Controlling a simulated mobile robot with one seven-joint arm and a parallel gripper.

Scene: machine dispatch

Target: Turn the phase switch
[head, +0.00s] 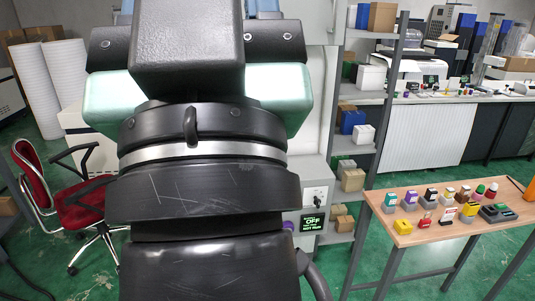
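A small dark switch knob (317,200) on a light plate shows on the front of a pale grey machine cabinet (310,172), just right of my arm. I cannot tell for sure that it is the phase switch, and its exact setting is too small to read. A small black display (313,222) below it reads "OFF" in green, with a smaller line under it. My arm fills the middle of the head view and hides much of the cabinet. My gripper is not in view.
A wooden table (440,240) with several small coloured items stands at the right. A grey shelf rack (376,130) with boxes stands just right of the cabinet. A red office chair (75,200) is at the left. Green floor shows between them.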

